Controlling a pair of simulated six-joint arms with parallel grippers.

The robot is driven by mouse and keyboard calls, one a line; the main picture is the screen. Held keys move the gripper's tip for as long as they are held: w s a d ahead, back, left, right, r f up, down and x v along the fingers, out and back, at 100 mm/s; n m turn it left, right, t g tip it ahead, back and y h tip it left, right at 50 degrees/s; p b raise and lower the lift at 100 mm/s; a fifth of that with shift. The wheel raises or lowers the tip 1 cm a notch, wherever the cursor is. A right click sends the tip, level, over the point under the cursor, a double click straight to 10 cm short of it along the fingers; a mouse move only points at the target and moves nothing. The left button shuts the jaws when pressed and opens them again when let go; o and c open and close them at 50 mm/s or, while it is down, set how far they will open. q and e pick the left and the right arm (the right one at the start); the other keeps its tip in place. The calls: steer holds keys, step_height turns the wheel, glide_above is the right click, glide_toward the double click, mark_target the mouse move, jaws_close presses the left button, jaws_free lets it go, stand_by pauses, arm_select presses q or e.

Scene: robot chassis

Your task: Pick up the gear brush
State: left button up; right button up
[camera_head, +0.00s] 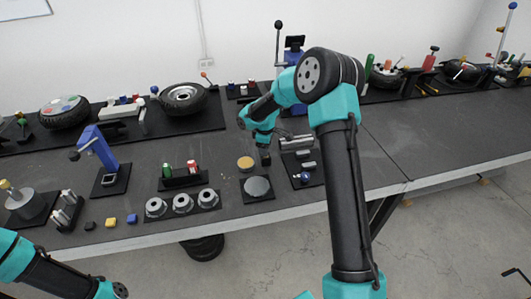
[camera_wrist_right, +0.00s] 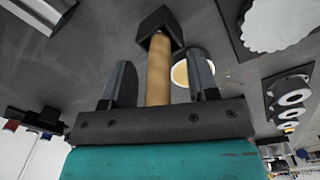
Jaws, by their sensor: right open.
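The gear brush has a wooden handle (camera_wrist_right: 159,72) and a dark block-like head (camera_wrist_right: 160,24) in the right wrist view. In the head view its dark head (camera_head: 265,158) shows just below my right gripper (camera_head: 264,144), at the middle of the bench. In the wrist view my right gripper (camera_wrist_right: 161,70) is open, with one finger on each side of the handle and a visible gap to each. The handle is mostly hidden by the gripper in the head view. Part of my left arm shows at the lower left; its gripper is not seen.
A yellow-brown disc (camera_head: 246,163) and a grey round part on a black plate (camera_head: 257,187) lie close by. Several silver rings (camera_head: 182,202) sit on a front left tray. The bench's right part (camera_head: 440,135) is clear.

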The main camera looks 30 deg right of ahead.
steer(key=shift+c, duration=0.5)
jaws_close()
